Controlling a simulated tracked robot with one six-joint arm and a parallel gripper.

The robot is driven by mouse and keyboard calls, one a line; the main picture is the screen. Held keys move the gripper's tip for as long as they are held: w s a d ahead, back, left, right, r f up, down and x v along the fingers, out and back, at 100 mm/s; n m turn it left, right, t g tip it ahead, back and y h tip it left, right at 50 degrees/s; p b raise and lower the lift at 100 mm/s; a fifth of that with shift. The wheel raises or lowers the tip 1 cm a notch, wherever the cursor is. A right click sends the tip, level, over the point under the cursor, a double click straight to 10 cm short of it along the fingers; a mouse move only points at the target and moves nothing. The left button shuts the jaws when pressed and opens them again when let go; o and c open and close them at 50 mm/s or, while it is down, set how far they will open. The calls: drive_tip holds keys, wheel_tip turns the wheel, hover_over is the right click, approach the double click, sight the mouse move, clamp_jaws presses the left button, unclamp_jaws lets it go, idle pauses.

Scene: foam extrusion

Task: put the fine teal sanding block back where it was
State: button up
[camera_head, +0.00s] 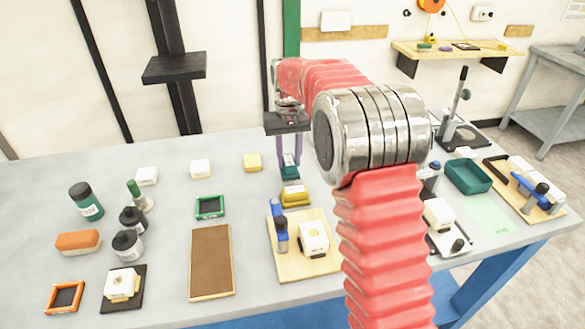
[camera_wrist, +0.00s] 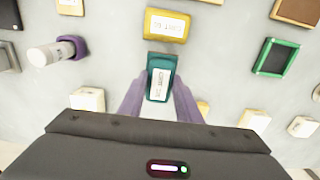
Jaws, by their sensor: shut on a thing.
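The teal sanding block (camera_head: 290,173) with a white label is between the two purple fingers of my gripper (camera_head: 289,160). In the wrist view the teal block (camera_wrist: 160,80) is gripped at its sides by my gripper (camera_wrist: 160,98), label facing the camera. It is at or just above the grey table; I cannot tell whether it touches. A yellow labelled block (camera_head: 294,195) lies just in front of it. A green-rimmed frame (camera_head: 210,207) with a dark, empty inside lies to the left; it also shows in the wrist view (camera_wrist: 275,57).
An orange-rimmed frame (camera_head: 65,297) lies at the front left. A brown board (camera_head: 211,261) and a wooden board (camera_head: 277,266) with fixtures lie in front. A small yellow block (camera_head: 252,162) is close left. A teal tray (camera_head: 468,177) stands right. My arm hides part of the table.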

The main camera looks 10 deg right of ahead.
sight(289, 161)
drive_tip(key=shift+f, duration=0.1)
drive_tip(key=shift+f, duration=1.8)
drive_tip(key=o, duration=1.1)
drive_tip(key=shift+f, duration=0.1)
wheel_tip(289, 161, up, 11)
drive_tip(key=shift+r, duration=0.65)
